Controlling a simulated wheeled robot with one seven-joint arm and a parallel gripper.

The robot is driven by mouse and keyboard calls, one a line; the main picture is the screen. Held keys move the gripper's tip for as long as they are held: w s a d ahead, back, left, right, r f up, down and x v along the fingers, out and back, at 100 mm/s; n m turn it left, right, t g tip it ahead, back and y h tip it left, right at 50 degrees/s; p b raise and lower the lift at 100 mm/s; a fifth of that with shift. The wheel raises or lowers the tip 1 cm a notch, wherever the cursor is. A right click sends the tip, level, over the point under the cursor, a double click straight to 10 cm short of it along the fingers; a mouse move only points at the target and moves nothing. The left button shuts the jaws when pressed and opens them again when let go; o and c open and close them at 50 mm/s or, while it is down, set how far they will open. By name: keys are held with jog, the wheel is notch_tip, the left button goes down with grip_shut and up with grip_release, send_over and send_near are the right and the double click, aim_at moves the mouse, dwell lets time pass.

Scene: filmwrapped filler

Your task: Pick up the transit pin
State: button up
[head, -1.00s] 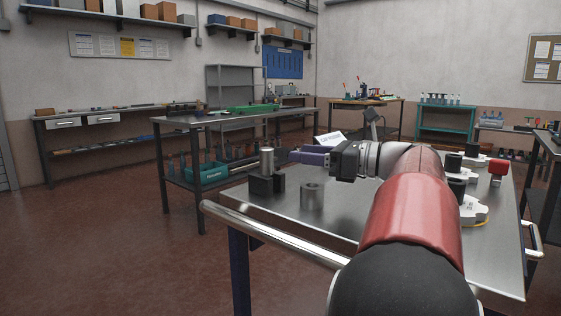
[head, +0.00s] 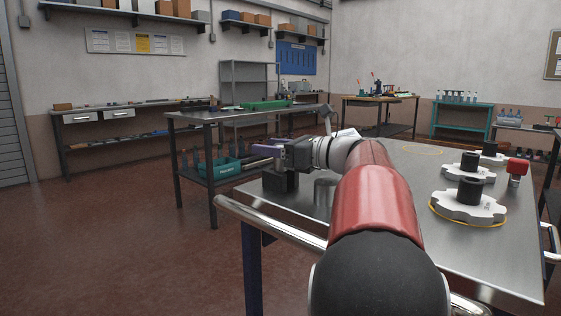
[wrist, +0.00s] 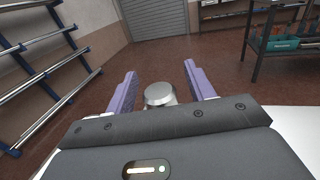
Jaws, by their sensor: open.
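The transit pin (wrist: 159,95), a grey metal cylinder with a bevelled top, shows between my fingers in the wrist view. My gripper (wrist: 160,80) is open, with one purple finger on each side of the pin and a visible gap to each. In the head view my gripper (head: 266,149) is over the black block (head: 281,183) on the near left of the metal table. I cannot tell how deep the pin sits between the fingers.
White lobed parts with black knobs (head: 468,206) and a red-topped piece (head: 517,168) are on the right of the table (head: 400,170). A rail (head: 270,222) runs along its near left edge.

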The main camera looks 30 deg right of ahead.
jog(key=c, duration=1.1)
jog(key=shift+r, duration=0.1)
